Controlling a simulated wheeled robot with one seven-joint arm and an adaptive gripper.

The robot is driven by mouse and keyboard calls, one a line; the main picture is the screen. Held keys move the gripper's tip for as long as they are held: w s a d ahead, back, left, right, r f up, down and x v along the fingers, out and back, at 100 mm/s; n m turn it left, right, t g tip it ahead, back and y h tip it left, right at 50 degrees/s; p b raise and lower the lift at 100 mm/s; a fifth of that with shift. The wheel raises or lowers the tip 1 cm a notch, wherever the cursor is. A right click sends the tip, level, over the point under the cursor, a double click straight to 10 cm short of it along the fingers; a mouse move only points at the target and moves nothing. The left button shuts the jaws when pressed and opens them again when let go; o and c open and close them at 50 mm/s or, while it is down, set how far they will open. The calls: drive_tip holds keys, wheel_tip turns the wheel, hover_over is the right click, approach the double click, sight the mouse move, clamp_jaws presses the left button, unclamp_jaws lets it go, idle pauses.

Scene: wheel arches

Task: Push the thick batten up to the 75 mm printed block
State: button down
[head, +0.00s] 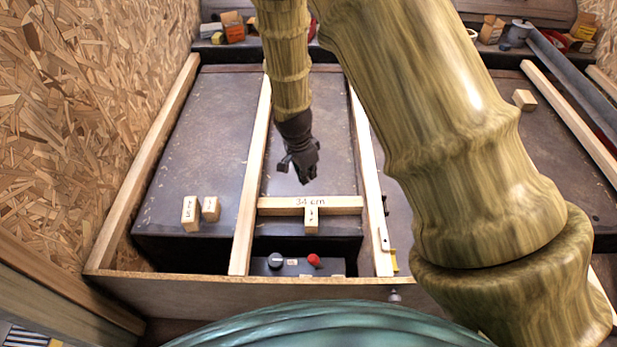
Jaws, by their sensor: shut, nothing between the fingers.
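My gripper (303,176) is black, shut and empty, and points down over the dark panel between two long pale battens. The left batten (252,170) and the right batten (368,170) run away from me. A crosspiece marked "34 cm" (280,205) lies between them, nearer to me than my gripper. A small printed block (312,224) stands against its near side. Left of the left batten, apart from it, stand a larger printed block (190,214) and a smaller one (211,208). Its print may read 75, but is hard to make out. I cannot tell which batten is the thick one.
A wooden rail (150,160) runs along the chipboard wall at left, and a front board (200,288) closes the near side. A recess with a red knob (313,260) lies before the crosspiece. Another block (524,99) sits far right. My arm hides much of the right side.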

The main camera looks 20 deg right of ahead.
sight(292, 202)
drive_tip(key=c, duration=1.6)
unclamp_jaws()
drive_tip(key=shift+f, duration=0.1)
drive_tip(key=o, duration=0.4)
drive_tip(key=shift+a+f+m, duration=0.2)
drive_tip(key=shift+f+m, duration=0.05)
drive_tip(key=shift+m, duration=0.15)
drive_tip(key=o, duration=0.3)
drive_tip(key=a+f+m, duration=0.1)
drive_tip(key=w+a+f+m+y, duration=0.1)
drive_tip(key=m, duration=0.1)
drive_tip(key=f+m, duration=0.1)
drive_tip(key=shift+w+a+f+m+y+b, duration=0.2)
drive_tip(key=shift+w+a+m+y+b, duration=0.1)
drive_tip(key=shift+a+b, duration=0.1)
drive_tip(key=shift+w+a+f+m, duration=0.4)
drive_tip(key=shift+a+m, duration=0.1)
drive_tip(key=shift+m, duration=0.2)
drive_tip(key=shift+s+f, duration=0.1)
wheel_tip(292, 202, down, 11)
drive_tip(key=shift+r+b, duration=0.15)
drive_tip(key=shift+b, duration=1)
drive_tip(key=shift+c, duration=0.3)
